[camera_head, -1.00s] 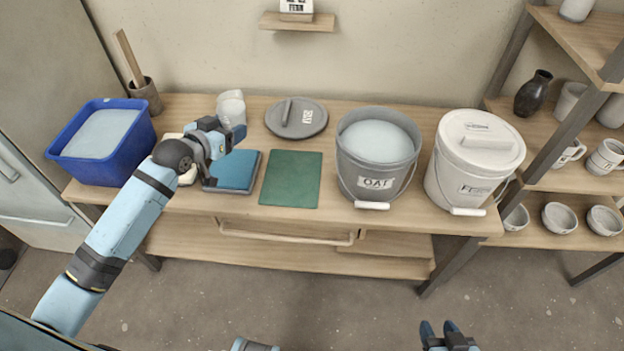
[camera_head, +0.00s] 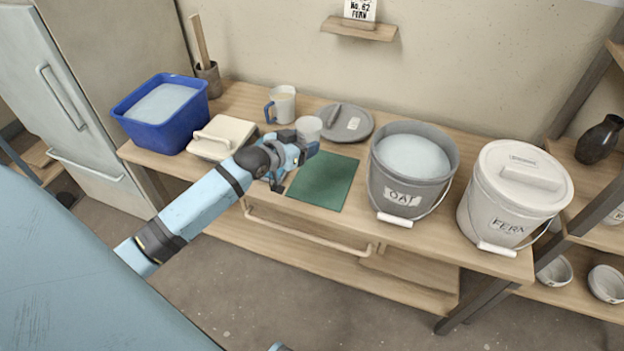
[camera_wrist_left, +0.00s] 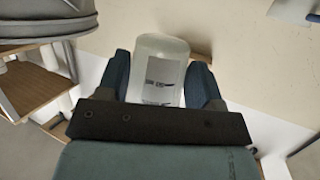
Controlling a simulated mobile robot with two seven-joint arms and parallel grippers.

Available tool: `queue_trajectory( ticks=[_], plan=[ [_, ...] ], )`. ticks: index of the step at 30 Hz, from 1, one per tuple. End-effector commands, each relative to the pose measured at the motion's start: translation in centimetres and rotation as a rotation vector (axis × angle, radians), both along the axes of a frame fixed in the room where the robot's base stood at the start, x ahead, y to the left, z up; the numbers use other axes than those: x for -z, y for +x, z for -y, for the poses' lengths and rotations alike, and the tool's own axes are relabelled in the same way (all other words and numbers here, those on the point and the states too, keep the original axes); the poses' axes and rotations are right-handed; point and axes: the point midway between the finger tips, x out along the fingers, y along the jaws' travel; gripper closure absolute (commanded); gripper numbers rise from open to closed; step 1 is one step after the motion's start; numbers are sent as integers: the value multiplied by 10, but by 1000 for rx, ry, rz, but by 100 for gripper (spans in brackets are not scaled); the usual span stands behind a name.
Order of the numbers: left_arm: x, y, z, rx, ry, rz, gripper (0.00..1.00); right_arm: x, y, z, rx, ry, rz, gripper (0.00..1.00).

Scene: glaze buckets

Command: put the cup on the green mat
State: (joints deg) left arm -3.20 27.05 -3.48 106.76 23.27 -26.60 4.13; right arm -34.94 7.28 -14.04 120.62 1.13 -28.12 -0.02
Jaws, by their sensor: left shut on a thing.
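My left gripper (camera_head: 298,152) is shut on a whitish cup (camera_head: 309,128). In the left wrist view the cup (camera_wrist_left: 160,70) sits between the two dark blue fingers, with dark print on its side. In the head view the cup is at the back left of the green mat (camera_head: 328,182), which lies flat and bare on the table. My gripper and forearm hide the cup's lower part and the mat's left edge. I cannot tell how high the cup is above the table. My right gripper is out of view.
A white mug (camera_head: 283,106) with a blue handle stands behind the cup. A grey lid (camera_head: 346,123) lies behind the mat. The grey OAT bucket (camera_head: 408,170) stands right of the mat, then the white FERN bucket (camera_head: 512,195). A blue tub (camera_head: 165,112) and white lidded box (camera_head: 222,137) are left.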

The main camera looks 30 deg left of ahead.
Motion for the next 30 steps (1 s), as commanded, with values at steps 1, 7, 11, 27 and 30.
queue_trajectory(
  ticks=[1,7,11,27,30],
  plan=[
    [18,-1,0,-2,-1,-4,77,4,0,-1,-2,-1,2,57],
    [72,-1,0,0,0,-4,77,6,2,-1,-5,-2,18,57],
    [97,0,0,-1,-2,-2,77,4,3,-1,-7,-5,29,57],
    [153,0,0,0,-1,1,77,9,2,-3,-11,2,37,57],
    [153,0,0,0,0,2,77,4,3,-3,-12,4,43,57]
  ],
)
